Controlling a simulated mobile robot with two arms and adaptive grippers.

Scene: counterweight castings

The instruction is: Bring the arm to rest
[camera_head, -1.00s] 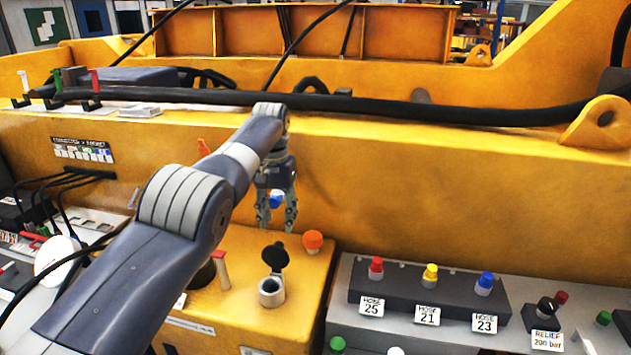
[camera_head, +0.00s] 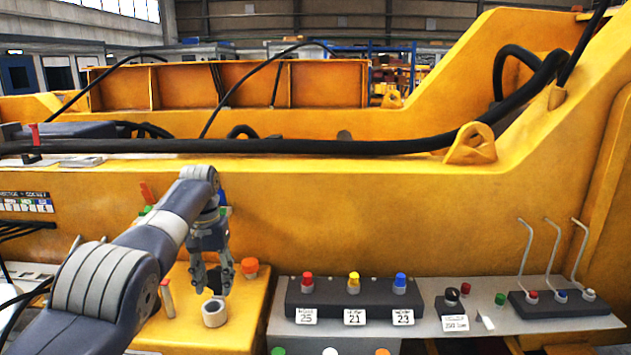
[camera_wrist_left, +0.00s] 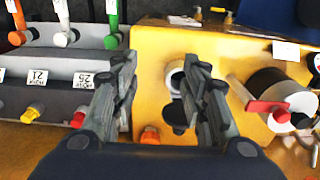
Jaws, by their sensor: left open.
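My left arm comes in from the left in the head view. Its gripper (camera_head: 212,278) points down above the yellow block (camera_head: 252,300), over a grey open-topped cylinder (camera_head: 214,313). The fingers are apart with nothing between them. In the left wrist view the two fingers (camera_wrist_left: 155,100) are spread over the yellow block. The grey cylinder (camera_wrist_left: 175,75) shows there partly behind one finger, with a black round cap (camera_wrist_left: 180,112) close by. My right gripper is in neither view.
An orange cap (camera_head: 249,267) sits on the block just right of the gripper. A dark strip (camera_head: 330,298) with red, yellow and blue caps stands further right. A black hose (camera_head: 300,147) runs along the big yellow casting (camera_head: 400,215) behind. Three bent levers (camera_head: 553,250) stand far right.

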